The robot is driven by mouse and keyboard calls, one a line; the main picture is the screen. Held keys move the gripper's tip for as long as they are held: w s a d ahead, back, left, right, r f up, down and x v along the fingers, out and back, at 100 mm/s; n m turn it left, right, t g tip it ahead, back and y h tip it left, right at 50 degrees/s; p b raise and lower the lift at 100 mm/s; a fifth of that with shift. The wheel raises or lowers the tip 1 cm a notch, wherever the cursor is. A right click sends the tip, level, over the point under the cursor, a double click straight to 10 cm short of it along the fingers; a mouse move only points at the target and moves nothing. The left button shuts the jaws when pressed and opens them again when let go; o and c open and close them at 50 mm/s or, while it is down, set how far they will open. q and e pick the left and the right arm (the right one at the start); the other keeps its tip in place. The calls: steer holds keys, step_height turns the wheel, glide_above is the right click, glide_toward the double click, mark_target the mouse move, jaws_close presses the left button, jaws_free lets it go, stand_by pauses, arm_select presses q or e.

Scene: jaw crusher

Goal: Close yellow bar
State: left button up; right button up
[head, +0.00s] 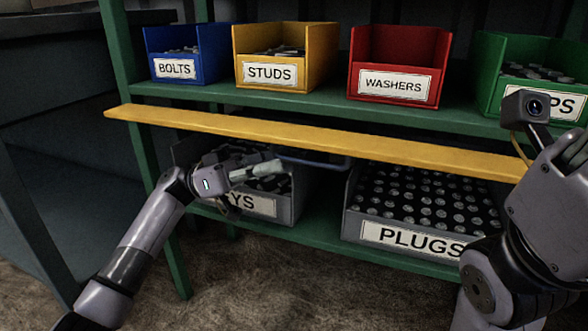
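The long yellow bar (320,138) runs across the front of the green shelf rack, just below its upper shelf. Its left end sticks out past the left post, and its right end passes behind my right arm. My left gripper (274,170) is below the bar, in front of the grey bin whose label ends in "YS". Its pale fingers point right, close to a thin blue rod (318,161). I cannot tell whether they touch the rod or whether they are open. My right arm stands at the right edge; its gripper fingers do not show.
The upper shelf holds a blue BOLTS bin (215,65), a yellow STUDS bin (312,60), a red WASHERS bin (400,45) and a green bin (493,70). A grey PLUGS bin (375,231) stands on the lower shelf. A green post (146,165) stands at left.

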mark_target(294, 159)
arm_select(q)
steer(key=shift+b+x, duration=0.55)
steer(key=shift+x, duration=1.45)
steer(key=shift+c, duration=0.2)
jaws_close()
